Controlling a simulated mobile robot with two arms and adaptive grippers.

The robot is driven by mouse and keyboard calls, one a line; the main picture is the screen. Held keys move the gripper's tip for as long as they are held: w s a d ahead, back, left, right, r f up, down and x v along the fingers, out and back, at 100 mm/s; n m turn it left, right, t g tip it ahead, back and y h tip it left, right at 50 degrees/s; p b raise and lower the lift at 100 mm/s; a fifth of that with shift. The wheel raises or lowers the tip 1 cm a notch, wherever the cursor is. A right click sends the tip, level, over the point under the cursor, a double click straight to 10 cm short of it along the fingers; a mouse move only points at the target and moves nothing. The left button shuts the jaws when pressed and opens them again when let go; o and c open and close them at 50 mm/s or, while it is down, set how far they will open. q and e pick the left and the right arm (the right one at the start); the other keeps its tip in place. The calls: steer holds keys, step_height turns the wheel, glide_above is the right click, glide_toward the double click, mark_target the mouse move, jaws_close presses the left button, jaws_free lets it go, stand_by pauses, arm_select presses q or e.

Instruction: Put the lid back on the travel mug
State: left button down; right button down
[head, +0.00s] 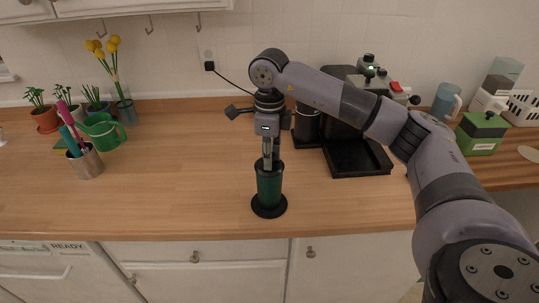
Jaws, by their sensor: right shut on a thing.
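The dark green travel mug (269,188) stands upright on a round black base (269,207) near the counter's front edge. My right gripper (267,160) points straight down at the top of the mug. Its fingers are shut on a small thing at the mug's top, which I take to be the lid. The fingers mostly hide it, so I cannot tell whether it is seated on the rim or just above it. My left gripper is not in view.
A black coffee machine (358,155) stands behind, right of the mug. A pen cup (86,161), a green watering can (104,131) and potted plants (43,117) stand at left. A green box-like appliance (481,134) stands at right. The wooden counter left of the mug is clear.

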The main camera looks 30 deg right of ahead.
steer(key=c, duration=1.2)
jaws_free()
steer(key=shift+c, duration=0.2)
steer(key=shift+o, duration=0.2)
steer(key=o, duration=0.4)
steer(key=shift+o, duration=0.2)
steer(key=shift+r+p, duration=2.3)
steer(key=shift+r, duration=1.25)
